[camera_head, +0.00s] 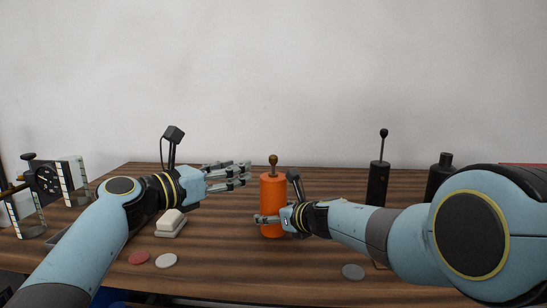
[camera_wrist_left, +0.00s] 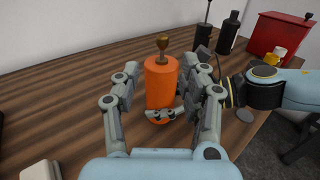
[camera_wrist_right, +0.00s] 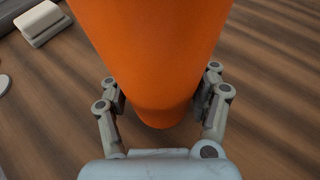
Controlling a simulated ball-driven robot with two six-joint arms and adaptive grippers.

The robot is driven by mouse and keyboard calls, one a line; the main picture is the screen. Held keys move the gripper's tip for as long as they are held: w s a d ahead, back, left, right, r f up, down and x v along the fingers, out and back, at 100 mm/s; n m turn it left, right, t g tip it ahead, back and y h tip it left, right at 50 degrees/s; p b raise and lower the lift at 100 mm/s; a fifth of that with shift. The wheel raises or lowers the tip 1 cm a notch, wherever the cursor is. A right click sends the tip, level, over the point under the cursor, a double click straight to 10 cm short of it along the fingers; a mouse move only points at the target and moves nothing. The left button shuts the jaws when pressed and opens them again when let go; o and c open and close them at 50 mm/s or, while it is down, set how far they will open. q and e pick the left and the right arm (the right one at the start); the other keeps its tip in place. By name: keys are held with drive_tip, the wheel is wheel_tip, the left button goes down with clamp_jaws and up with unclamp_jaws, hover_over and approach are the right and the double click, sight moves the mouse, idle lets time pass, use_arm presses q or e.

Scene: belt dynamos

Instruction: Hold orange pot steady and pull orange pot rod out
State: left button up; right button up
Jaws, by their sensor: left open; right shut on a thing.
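The orange pot (camera_head: 273,203) is an upright orange cylinder on the wooden table. Its rod ends in a brown knob (camera_head: 273,160) that stands just above the pot's top. My right gripper (camera_head: 268,219) is shut on the pot's lower part from the right. In the right wrist view the pot (camera_wrist_right: 155,50) fills the space between the fingers. My left gripper (camera_head: 238,174) is open to the left of the pot, at about the height of its top. In the left wrist view the knob (camera_wrist_left: 162,42) and pot (camera_wrist_left: 161,85) appear between the spread fingers.
A black pot with a raised rod (camera_head: 378,180) and a black bottle-like thing (camera_head: 440,175) stand at right. A cream block (camera_head: 171,222), a red disc (camera_head: 139,257) and grey discs lie near the front. A dial device (camera_head: 46,180) stands far left. A red box (camera_wrist_left: 280,35) is at the far end.

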sight(270, 158)
use_arm(q)
drive_tip(key=x, duration=1.2)
drive_tip(key=shift+d+r, duration=0.1)
drive_tip(key=shift+d, duration=0.15)
drive_tip(key=shift+s, duration=0.1)
clamp_jaws()
